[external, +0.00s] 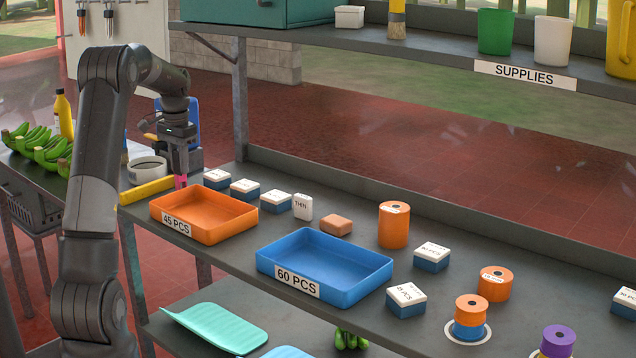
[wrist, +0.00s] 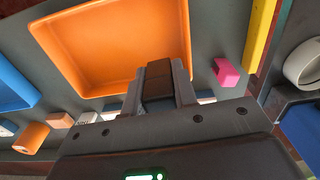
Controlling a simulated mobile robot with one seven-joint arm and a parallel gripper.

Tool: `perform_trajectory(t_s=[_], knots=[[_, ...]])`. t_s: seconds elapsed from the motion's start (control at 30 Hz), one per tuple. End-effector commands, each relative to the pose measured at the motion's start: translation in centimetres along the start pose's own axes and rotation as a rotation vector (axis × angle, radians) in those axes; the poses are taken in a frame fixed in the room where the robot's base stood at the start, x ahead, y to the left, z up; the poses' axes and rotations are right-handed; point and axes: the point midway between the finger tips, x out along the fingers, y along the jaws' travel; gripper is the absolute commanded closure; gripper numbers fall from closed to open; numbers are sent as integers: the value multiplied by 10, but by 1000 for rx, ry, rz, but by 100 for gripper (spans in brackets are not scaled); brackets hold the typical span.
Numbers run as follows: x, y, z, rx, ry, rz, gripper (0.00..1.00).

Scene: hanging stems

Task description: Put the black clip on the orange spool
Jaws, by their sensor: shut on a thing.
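My gripper (external: 182,168) is at the far left end of the bench, beside the orange tray. In the wrist view my gripper (wrist: 158,82) is shut on a dark, blocky piece, the black clip (wrist: 158,72), with the orange tray behind it. The clip cannot be made out in the external view. Orange spools stand to the right: a tall one (external: 393,228), a short one (external: 495,284), and one stacked on a blue spool (external: 471,306). No clip shows on these spools.
An orange tray (external: 165,226) marked 45 PCS and a blue tray (external: 325,291) marked 60 PCS lie between my gripper and the spools. Small white-and-blue boxes (external: 245,190) line the back. A pink block (wrist: 227,72) and yellow bar (external: 147,190) are near my gripper.

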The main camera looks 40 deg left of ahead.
Motion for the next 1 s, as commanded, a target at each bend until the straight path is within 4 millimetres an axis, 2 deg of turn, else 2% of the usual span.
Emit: perform_trajectory(t_s=[0.2,0.27,0.37,0.47,0.5,0.57,0.7,0.83,1.0], knots=[[0,8,-5,17,-1,1,96],[-1,19,-12,39,-2,1,96],[-2,50,-31,102,-5,2,96],[-3,95,-54,191,-8,3,96],[-4,116,-62,231,-10,3,96],[-5,147,-74,289,-13,4,96],[-9,221,-94,424,-17,3,96],[-13,292,-105,547,-21,2,96],[-18,385,-106,708,-24,1,96]])
